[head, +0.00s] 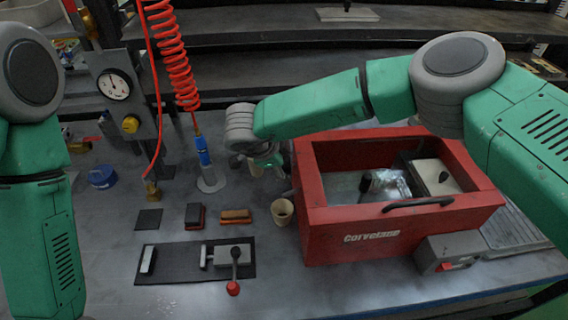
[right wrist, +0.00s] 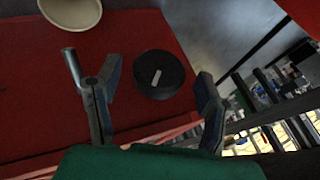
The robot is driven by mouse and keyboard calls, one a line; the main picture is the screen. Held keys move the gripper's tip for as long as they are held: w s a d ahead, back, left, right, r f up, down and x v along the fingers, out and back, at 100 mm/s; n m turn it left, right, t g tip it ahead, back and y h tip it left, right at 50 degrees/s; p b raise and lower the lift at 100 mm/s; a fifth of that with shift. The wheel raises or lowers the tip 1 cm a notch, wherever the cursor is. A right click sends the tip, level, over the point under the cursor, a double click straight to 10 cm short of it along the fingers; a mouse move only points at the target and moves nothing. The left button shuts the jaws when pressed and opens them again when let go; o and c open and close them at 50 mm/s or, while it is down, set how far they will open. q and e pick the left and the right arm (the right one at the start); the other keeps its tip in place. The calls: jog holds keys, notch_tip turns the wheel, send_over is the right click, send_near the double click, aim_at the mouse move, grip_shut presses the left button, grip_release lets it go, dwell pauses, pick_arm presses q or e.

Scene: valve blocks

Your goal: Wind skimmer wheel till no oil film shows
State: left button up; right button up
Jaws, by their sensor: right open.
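The red tank (head: 402,216), lettered "Corvelane", stands right of centre in the head view. Its open top shows a grey, glossy surface (head: 340,188) with a bright patch; I cannot tell how much is oil film. In the right wrist view, a round black wheel (right wrist: 160,76) with a pale bar mark sits against a red face. My right gripper (head: 268,160) is at the tank's left side, where the head view hides the wheel. In the right wrist view its fingers (right wrist: 160,92) are open on either side of the wheel, with visible gaps. My left gripper is out of view.
A cream cup (head: 282,211) stands close to the tank's left side. A dark mat (head: 180,262) holds metal parts and a red-knobbed lever. A gauge panel (head: 118,90) and coiled red hose (head: 172,55) stand behind. The table's front left is clear.

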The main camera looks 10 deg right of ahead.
jog(key=v, duration=1)
jog(key=shift+a, duration=0.35)
